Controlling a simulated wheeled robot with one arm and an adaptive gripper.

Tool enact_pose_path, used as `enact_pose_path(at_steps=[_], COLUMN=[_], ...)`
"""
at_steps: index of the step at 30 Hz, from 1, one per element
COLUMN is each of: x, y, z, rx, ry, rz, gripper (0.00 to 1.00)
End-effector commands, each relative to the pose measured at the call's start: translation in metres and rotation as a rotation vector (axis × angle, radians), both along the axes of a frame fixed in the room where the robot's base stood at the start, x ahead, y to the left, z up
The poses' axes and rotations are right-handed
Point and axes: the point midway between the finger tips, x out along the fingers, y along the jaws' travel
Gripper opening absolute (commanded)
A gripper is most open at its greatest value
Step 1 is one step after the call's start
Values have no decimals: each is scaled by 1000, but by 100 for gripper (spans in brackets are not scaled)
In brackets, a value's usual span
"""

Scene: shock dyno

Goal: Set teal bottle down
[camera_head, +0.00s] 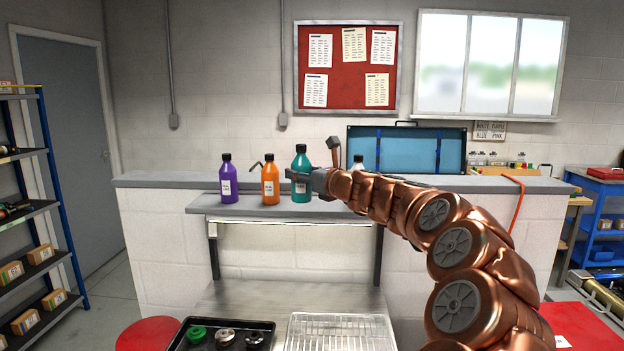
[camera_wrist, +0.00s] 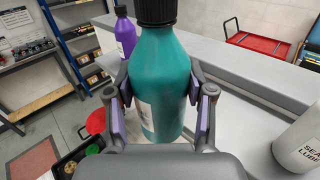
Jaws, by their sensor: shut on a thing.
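The teal bottle (camera_head: 301,185) is upright, with a black cap and a white label, at the right of the row on the narrow grey shelf (camera_head: 285,210). In the wrist view the teal bottle (camera_wrist: 163,75) fills the middle. My gripper (camera_wrist: 160,108) is shut on its body, one padded finger on each side. In the head view my gripper (camera_head: 306,179) reaches it from the right. Its base is level with the neighbouring bottles' bases; I cannot tell whether it touches the shelf.
An orange bottle (camera_head: 270,184) and a purple bottle (camera_head: 228,184) stand to its left. A pale bottle (camera_head: 358,161) is mostly hidden behind my arm; a white labelled container (camera_wrist: 300,140) is at right in the wrist view. A black tray (camera_head: 262,323) and wire rack (camera_head: 340,330) lie below.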

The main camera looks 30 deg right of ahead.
Motion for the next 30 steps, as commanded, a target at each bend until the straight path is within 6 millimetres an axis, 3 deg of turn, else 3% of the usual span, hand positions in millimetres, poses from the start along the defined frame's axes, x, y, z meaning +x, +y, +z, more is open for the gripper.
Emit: enact_pose_path(at_steps=[18,30], x=[46,71], y=[-58,-85], z=[-4,-8], rx=[-2,-2], ry=[0,0], rz=[-7,-5], gripper=[10,10])
